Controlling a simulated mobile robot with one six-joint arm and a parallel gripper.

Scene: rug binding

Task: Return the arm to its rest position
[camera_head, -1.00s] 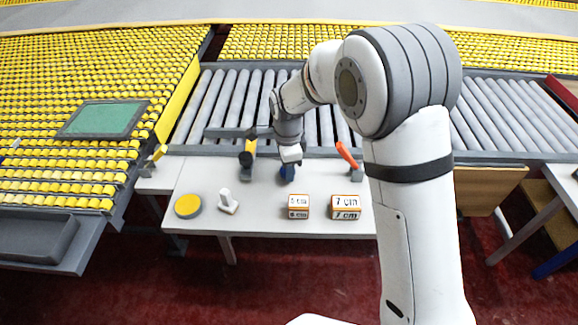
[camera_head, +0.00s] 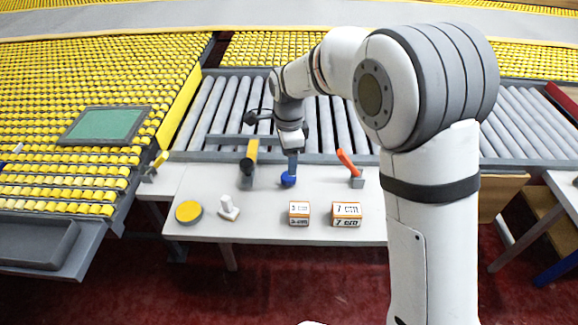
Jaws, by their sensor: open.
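My arm reaches from the right over the white table (camera_head: 260,228). My gripper (camera_head: 291,148) points down above the table's back middle, and it is open. Just below it a blue round-based tool (camera_head: 288,180) stands on the table, with a grey-blue upright part reaching up to the jaws. I cannot tell whether the jaws touch it.
A yellow-and-black tool (camera_head: 250,158) and an orange-handled tool (camera_head: 347,161) stand at the table's back. In front are a yellow disc (camera_head: 188,212), a white stand (camera_head: 228,208) and two labelled boxes (camera_head: 299,213), (camera_head: 346,214). Rollers (camera_head: 330,125) lie behind.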

